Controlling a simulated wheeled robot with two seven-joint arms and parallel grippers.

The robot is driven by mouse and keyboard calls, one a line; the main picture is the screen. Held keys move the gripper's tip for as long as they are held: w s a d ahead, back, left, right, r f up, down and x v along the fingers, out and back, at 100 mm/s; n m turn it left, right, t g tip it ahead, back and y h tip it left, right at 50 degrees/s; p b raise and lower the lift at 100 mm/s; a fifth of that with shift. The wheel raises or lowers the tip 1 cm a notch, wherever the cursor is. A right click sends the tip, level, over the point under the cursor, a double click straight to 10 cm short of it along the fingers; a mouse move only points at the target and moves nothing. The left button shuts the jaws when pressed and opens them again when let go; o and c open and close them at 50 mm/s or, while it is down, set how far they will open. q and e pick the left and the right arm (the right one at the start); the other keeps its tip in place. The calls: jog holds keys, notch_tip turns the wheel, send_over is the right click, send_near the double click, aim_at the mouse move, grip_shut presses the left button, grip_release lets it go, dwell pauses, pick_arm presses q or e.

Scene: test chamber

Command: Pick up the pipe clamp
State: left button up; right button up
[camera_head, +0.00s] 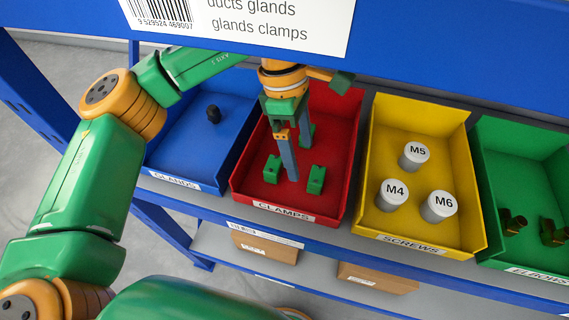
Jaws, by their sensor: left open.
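The red bin (341,206), labelled CLAMPS, holds several small green pipe clamps. One clamp (272,169) lies left of my gripper, another (316,180) lies to its right near the bin's front, and a third (307,135) is farther back, partly hidden by the fingers. My left gripper (292,165) points down into the red bin from above, open, with its grey fingers between the clamps. No clamp is visibly held. Whether the fingertips touch the bin floor cannot be told. My right gripper is not in view.
A blue bin (170,182) with a black gland (213,114) stands left. A yellow bin (455,243) with white-lidded screw containers and a green bin (495,195) with elbows stand right. A blue shelf beam (440,40) crosses above; cardboard boxes sit on the lower shelf.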

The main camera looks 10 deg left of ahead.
aim_at(273, 163)
pick_arm(q)
jog(key=a+y, duration=0.1)
jog(key=a, duration=0.1)
jog(key=w+a+t+y, duration=0.1)
jog(key=a, duration=0.1)
jog(key=shift+a+r, duration=0.1)
jog(key=shift+a+f+y, duration=0.25)
jog(key=shift+f+y, duration=0.05)
jog(key=shift+y, duration=0.1)
jog(key=f, duration=0.2)
jog(key=f+p, duration=0.2)
jog(key=f, duration=0.1)
jog(key=shift+s+a+f, duration=0.25)
jog(key=shift+s+f, duration=0.1)
jog(key=shift+f, duration=0.25)
jog(key=c, duration=1.5)
